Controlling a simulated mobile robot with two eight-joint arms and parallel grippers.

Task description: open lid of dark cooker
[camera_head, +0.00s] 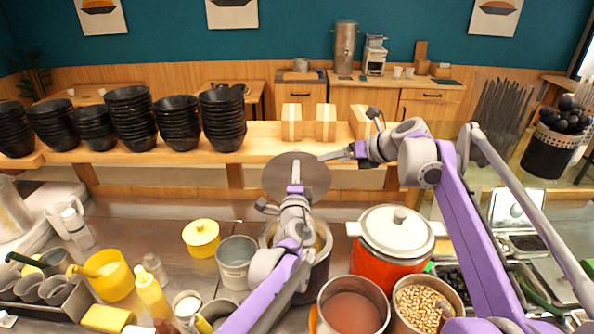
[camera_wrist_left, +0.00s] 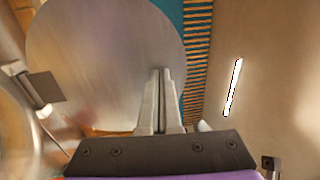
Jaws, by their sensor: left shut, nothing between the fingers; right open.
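The dark cooker (camera_head: 318,282) stands in the middle of the counter, partly hidden behind my left arm. Its round metal lid (camera_head: 282,178) stands upright above the cooker's back, its flat face toward me. My left gripper (camera_head: 296,170) is shut and empty in front of the lid. In the left wrist view the lid (camera_wrist_left: 95,55) fills the upper left, and the shut fingers (camera_wrist_left: 164,75) overlap its lower right; I cannot tell whether they touch it. My right gripper (camera_head: 330,156) is open, beside the lid's upper right edge.
A red cooker with a white lid (camera_head: 397,230) stands right of the dark cooker. A grey pot (camera_head: 236,255) and a yellow pot (camera_head: 201,236) stand left. Pots of brown liquid (camera_head: 352,310) and beans (camera_head: 424,304) are in front. Black bowls (camera_head: 222,115) line the back shelf.

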